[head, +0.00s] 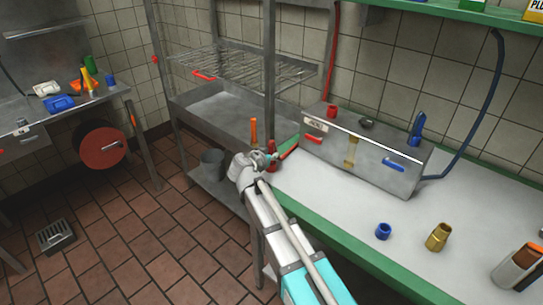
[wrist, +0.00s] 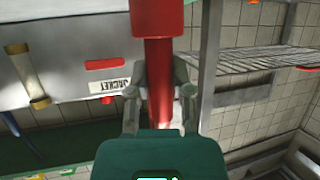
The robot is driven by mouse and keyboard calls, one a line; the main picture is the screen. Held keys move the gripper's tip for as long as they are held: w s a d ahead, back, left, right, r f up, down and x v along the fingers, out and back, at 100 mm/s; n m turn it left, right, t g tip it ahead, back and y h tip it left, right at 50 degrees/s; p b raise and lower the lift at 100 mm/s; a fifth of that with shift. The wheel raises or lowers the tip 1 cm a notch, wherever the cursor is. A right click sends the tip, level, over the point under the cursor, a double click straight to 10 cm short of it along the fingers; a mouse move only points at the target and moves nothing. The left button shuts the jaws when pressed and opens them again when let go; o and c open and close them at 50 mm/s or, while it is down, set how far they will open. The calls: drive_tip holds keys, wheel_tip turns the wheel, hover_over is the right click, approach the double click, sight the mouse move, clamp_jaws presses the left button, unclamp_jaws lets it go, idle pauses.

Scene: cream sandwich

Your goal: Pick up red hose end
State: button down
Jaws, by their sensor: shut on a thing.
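The red hose end (wrist: 160,72) is a red cylinder with a wider upper part, running down the middle of the wrist view. My gripper (wrist: 159,92) has its two grey fingers on either side of the narrower part and is shut on it. In the head view my gripper (head: 264,157) is at the left edge of the green-edged counter, with a small red piece (head: 272,147) showing at its fingers.
A metal box (head: 365,150) with red and blue fittings stands on the counter (head: 335,205), right of my gripper. A blue ring (head: 383,231) and a brass fitting (head: 438,237) lie nearer. A wire-shelf rack (head: 235,70) stands behind. A blue hose (head: 485,105) hangs at right.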

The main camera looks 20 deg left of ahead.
drive_tip(key=shift+r+p, duration=0.7)
drive_tip(key=shift+r, duration=0.25)
drive_tip(key=s+d+r+p, duration=0.3)
drive_tip(key=s+r+p, duration=0.7)
drive_tip(key=s, duration=0.3)
drive_tip(key=shift+s+d, duration=0.25)
drive_tip(key=shift+d, duration=0.05)
